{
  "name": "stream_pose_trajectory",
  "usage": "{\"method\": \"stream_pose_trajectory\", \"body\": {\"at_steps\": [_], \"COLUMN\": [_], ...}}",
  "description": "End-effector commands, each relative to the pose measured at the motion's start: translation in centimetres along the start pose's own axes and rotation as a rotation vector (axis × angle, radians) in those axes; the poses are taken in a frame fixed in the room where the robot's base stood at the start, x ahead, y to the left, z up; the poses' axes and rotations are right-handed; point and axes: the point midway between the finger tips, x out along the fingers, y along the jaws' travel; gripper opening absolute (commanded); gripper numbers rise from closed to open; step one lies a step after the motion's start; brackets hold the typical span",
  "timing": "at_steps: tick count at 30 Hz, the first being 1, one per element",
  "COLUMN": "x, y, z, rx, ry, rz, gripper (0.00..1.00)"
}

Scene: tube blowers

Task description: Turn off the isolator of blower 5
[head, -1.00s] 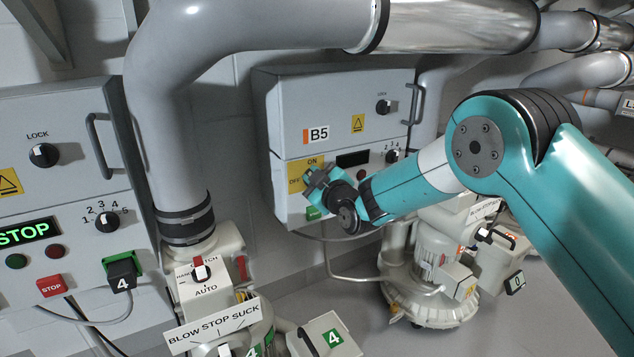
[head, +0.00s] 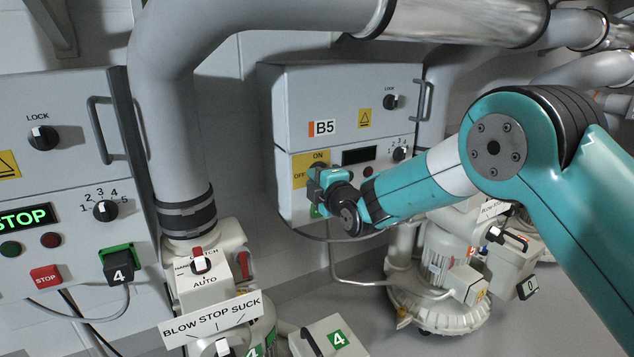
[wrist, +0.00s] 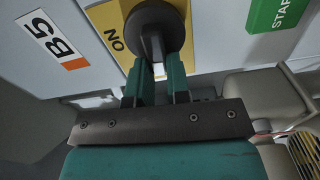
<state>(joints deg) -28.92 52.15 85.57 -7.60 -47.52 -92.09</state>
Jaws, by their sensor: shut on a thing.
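The isolator of blower 5 is a dark rotary knob (wrist: 152,32) on a yellow plate (head: 299,164) marked ON and OFF. It is on the front of the grey B5 box (head: 390,85), below the B5 label (head: 324,127). My gripper (wrist: 156,82) is shut on the knob's handle, with one green finger on each side in the wrist view. In the head view my gripper (head: 327,184) covers most of the knob. The OFF mark is hidden in the wrist view, and I cannot tell which mark the knob points to.
A green START button (wrist: 275,14) lies beside the gripper. The B5 display (head: 359,156) is dark. Another box (head: 60,170) at left shows STOP.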

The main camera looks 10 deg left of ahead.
Motion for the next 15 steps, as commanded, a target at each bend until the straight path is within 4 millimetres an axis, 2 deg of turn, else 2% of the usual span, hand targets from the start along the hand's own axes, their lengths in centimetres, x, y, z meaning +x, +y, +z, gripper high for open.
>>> {"method": "stream_pose_trajectory", "body": {"at_steps": [15], "x": [-0.05], "y": [-0.33], "z": [0.12], "rx": [-0.08], "ry": [-0.002], "rz": [-0.003], "gripper": [0.0]}}
